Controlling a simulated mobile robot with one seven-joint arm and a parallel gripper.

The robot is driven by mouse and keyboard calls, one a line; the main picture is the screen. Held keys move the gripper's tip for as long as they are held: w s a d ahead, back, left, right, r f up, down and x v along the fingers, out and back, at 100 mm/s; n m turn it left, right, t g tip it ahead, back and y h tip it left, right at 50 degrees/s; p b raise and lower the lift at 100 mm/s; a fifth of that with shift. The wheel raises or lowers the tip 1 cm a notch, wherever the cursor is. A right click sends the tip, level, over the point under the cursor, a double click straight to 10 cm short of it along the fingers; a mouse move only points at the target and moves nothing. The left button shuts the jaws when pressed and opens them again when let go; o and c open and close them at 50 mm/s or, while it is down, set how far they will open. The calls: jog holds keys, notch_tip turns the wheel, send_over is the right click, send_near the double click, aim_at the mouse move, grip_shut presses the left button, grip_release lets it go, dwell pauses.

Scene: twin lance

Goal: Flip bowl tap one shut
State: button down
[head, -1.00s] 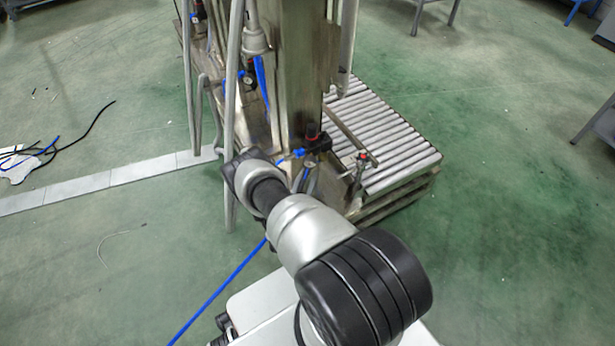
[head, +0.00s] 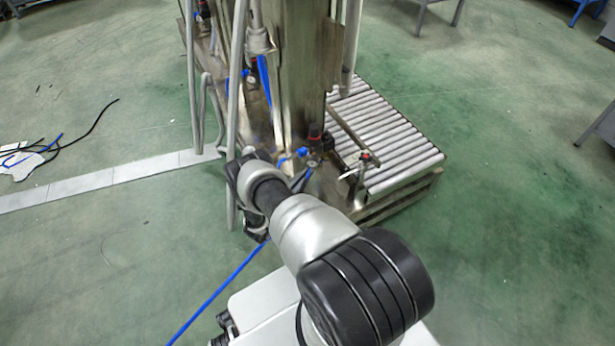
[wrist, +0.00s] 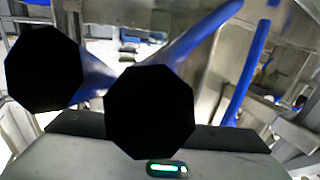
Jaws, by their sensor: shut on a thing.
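In the wrist view, two black blunt shapes that look like my gripper's fingers (wrist: 97,88) stand close together above its grey body. A blue lever (wrist: 190,42) runs from the upper right behind the right-hand finger and shows between the two. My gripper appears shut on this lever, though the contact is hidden. A second blue strip (wrist: 246,75) stands further right, apart from the fingers. In the head view, my arm reaches the lower part of the steel machine and hides the held lever. I cannot read which tap it is.
The steel column (head: 305,75) rises behind my wrist. Grey pipes (head: 236,110) stand close on its left. A roller conveyor (head: 390,130) lies to the right. A blue hose (head: 220,291) crosses the floor. Green floor is open on both sides.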

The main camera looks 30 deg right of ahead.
jog(key=shift+w+a+m+g+h, duration=0.1)
jog(key=shift+w+m+g+h, duration=0.15)
jog(key=shift+m+g, duration=0.45)
jog(key=shift+w+m+g+h, duration=0.25)
jog(key=shift+m+g, duration=0.15)
jog(key=shift+g, duration=0.5)
jog(key=c, duration=1.9)
grip_release()
jog(key=shift+a, duration=0.1)
jog(key=v, duration=1.7)
jog(key=shift+w+a, duration=0.2)
